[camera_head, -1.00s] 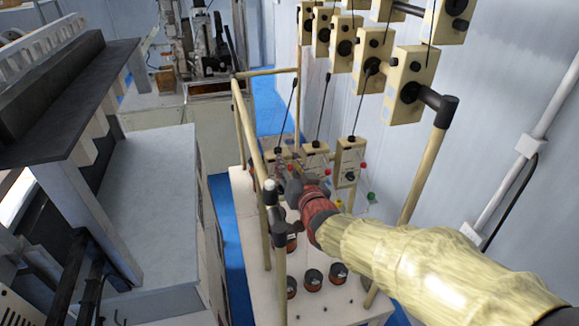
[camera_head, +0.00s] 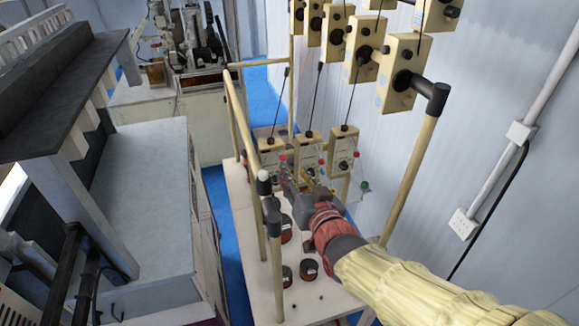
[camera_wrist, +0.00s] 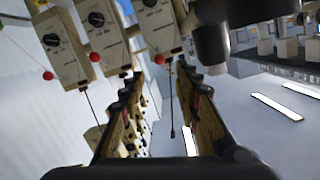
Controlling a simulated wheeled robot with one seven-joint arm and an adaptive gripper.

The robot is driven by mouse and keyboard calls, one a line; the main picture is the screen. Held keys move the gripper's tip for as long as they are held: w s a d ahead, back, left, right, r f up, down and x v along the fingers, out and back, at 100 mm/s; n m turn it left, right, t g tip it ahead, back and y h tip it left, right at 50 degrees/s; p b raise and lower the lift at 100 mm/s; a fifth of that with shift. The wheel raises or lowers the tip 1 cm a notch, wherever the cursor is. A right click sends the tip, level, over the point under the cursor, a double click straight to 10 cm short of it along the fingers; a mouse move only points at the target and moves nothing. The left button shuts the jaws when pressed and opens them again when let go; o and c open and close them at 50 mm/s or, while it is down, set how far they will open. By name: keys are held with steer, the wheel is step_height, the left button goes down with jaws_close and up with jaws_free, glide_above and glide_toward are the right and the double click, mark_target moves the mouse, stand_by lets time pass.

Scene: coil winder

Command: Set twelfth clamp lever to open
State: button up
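Which lever is the twelfth clamp lever, I cannot tell. Small cream boxes with dials stand in a row on the white rack table; the right one (camera_head: 343,148) and the middle one (camera_head: 309,152) have small red and green balls beside them. My gripper (camera_head: 297,182) is at the front of these boxes, over the table, and hides part of them. In the wrist view my gripper (camera_wrist: 158,85) has its two fingers apart with a clear gap. Dial boxes (camera_wrist: 105,35) with red balls (camera_wrist: 95,57) hang beyond the fingertips. No contact is clear.
Cream posts (camera_head: 275,250) and a top rail stand left of my arm. A row of upper cream blocks (camera_head: 398,75) with black knobs hangs above. Dark spools (camera_head: 308,269) stand on the table (camera_head: 250,285). The wall is close on the right.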

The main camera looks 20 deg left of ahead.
steer(key=shift+v, duration=0.9)
steer(key=s+d+f+n+g+h+b, duration=0.1)
steer(key=s+d+f+g+h, duration=0.15)
steer(key=f, duration=0.35)
steer(key=s+d+f+g+h, duration=0.1)
steer(key=s+d+f+g, duration=0.25)
steer(key=f, duration=0.25)
steer(key=s+d+f+m+h+b, duration=0.1)
steer(key=s+d+f+b, duration=0.3)
steer(key=d+b, duration=0.3)
steer(key=s+d+f+m+g+h+b, duration=0.1)
steer(key=s+d+f+m+h+b, duration=0.1)
steer(key=s+d+f+b, duration=0.3)
steer(key=s+d+f+m+h+b, duration=0.1)
steer(key=s+d+f+h+b, duration=0.1)
steer(key=s+d+f+b, duration=0.3)
steer(key=s+d+b, duration=0.1)
steer(key=d+b, duration=0.3)
steer(key=d, duration=0.4)
steer(key=shift+g, duration=0.4)
